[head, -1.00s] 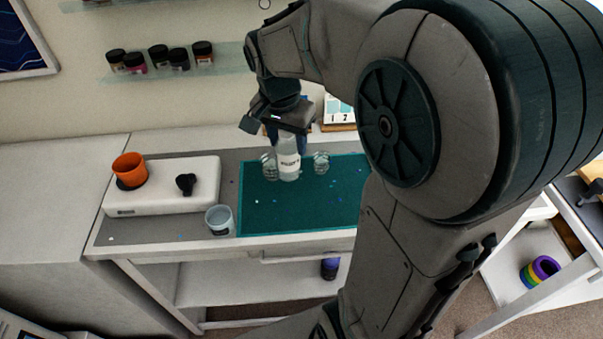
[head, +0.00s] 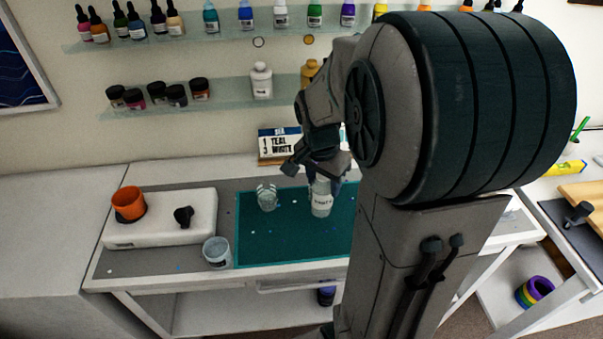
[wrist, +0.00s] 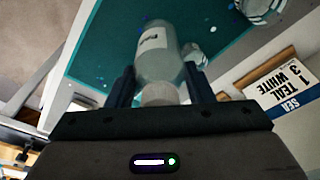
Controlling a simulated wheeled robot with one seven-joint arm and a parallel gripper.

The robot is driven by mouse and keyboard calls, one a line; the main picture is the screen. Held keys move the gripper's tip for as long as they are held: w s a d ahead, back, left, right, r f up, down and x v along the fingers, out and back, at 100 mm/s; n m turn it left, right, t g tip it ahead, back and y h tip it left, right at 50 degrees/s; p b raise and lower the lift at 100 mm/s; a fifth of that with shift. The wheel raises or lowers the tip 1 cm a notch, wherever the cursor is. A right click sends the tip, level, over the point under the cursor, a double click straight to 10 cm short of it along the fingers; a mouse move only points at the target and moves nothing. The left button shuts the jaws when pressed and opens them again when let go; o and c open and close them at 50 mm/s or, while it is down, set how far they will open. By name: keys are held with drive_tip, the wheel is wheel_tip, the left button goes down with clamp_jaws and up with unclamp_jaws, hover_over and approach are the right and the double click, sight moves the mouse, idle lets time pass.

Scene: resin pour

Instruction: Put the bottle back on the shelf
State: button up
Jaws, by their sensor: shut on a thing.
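A clear bottle with a white label (head: 321,197) is in my gripper (head: 322,178) over the teal mat (head: 262,239). In the wrist view the bottle (wrist: 158,58) sits between the two dark fingers of my gripper (wrist: 160,88), its cap end toward the palm. The gripper is shut on it. I cannot tell whether its base touches the mat. The lower wall shelf (head: 219,95) holds dark jars at left, then a white bottle (head: 261,81) and a yellow bottle (head: 309,72). The upper shelf (head: 180,37) holds a row of colored bottles.
A clear cup (head: 267,197) stands on the mat left of the bottle. A tub (head: 216,252) stands beside the mat. A white scale (head: 160,231) carries an orange cup (head: 128,203). A sign (head: 279,144) stands behind. The lower shelf shows free room between jars and white bottle.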

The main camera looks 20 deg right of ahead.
wheel_tip(320, 180, down, 6)
drive_tip(key=w+a+p, duration=0.1)
drive_tip(key=w, duration=0.1)
drive_tip(key=shift+w+a+r, duration=0.15)
drive_tip(key=shift+w, duration=0.1)
drive_tip(key=shift+f, duration=0.2)
drive_tip(key=o, duration=1.2)
drive_tip(key=shift+c, duration=0.2)
drive_tip(key=shift+r, duration=0.1)
